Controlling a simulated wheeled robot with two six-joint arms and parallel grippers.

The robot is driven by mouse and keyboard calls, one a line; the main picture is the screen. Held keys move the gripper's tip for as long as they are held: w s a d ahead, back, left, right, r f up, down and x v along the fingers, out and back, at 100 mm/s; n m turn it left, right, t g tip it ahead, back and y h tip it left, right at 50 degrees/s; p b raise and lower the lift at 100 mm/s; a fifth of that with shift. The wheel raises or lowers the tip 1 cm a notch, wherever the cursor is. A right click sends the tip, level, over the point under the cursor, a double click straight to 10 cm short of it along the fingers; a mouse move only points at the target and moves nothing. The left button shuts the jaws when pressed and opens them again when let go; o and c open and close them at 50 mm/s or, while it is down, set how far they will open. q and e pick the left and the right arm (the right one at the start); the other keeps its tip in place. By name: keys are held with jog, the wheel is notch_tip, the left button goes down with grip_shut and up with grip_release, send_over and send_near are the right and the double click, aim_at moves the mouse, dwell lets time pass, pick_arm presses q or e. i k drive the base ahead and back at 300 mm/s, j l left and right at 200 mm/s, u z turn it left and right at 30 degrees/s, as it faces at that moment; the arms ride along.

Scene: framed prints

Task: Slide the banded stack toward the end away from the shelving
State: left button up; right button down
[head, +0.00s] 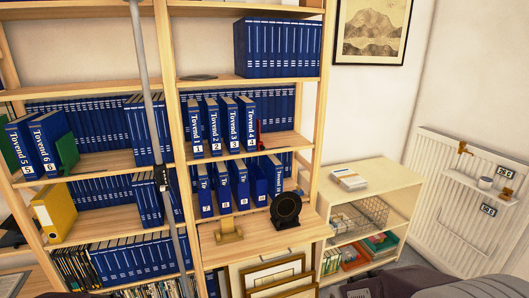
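A small pale flat stack (349,180), which looks like the banded stack, lies on top of the low light-wood cabinet (382,182). It sits near the middle of that top, rather toward the side by the tall shelving. The band is too small to make out clearly. The tall wooden shelving (325,75) stands to the left of the cabinet. The cabinet top is bare to the right of the stack. Neither of my grippers can be made out in the head view.
A wire basket (372,211) sits on the cabinet shelf below, with coloured boxes (378,243) lower down. A white radiator (465,205) with a small ledge and cup (485,183) is at the right. Dark rounded shapes (465,286) fill the bottom right foreground.

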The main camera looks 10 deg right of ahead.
aim_at(346, 179)
jog(key=i+l+z, duration=0.25)
jog(key=i+z, duration=0.75)
jog(key=i, duration=0.2)
jog(key=i+l+u, duration=0.25)
jog(key=u, duration=0.15)
jog(key=i+l+u, duration=0.25)
jog(key=u, duration=0.15)
jog(key=i+l+u, duration=0.15)
jog(key=l+u, duration=0.25)
jog(key=i+l+u, duration=0.1)
jog(key=l+u, duration=0.3)
jog(key=i+l+u, duration=0.1)
jog(key=l+u, duration=0.35)
jog(key=l, duration=0.3)
jog(key=l+u, duration=0.45)
jog(key=l, duration=0.3)
jog(key=k, duration=0.05)
